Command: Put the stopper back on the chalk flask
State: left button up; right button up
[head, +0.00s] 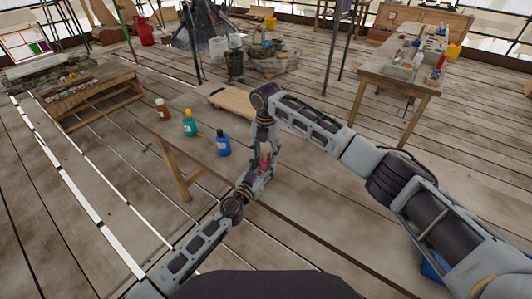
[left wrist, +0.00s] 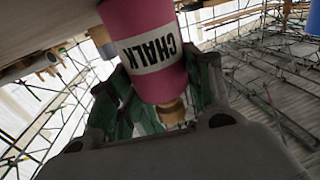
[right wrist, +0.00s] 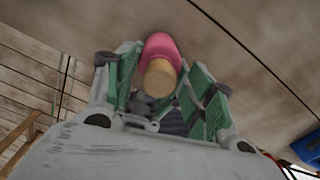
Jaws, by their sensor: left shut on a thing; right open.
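The chalk flask (left wrist: 148,52) is pink with a white CHALK label and appears upside down in the left wrist view. My left gripper (head: 255,183) is shut on it; the flask hides part of the green fingers. In the head view the flask (head: 265,161) stands out between my two arms over the table. A tan piece (right wrist: 159,78) shows at its top, between the spread green fingers of my open right gripper (right wrist: 170,85). I cannot tell whether this piece is the stopper or the neck. In the head view my right arm partly covers this spot.
On the wooden table (head: 172,150) stand a brown bottle (head: 162,109), a green bottle (head: 189,124) and a blue bottle (head: 223,145), left of my grippers. A pale board (head: 233,101) lies behind. A bench (head: 95,97) and another table (head: 400,72) stand farther off.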

notch_tip(320, 180, up, 12)
jog(key=shift+f, duration=0.25)
dwell(0.4)
pick_arm(q)
jog(key=o, duration=1.5)
jog(key=shift+s, duration=0.1)
jog(key=shift+v, duration=5.9)
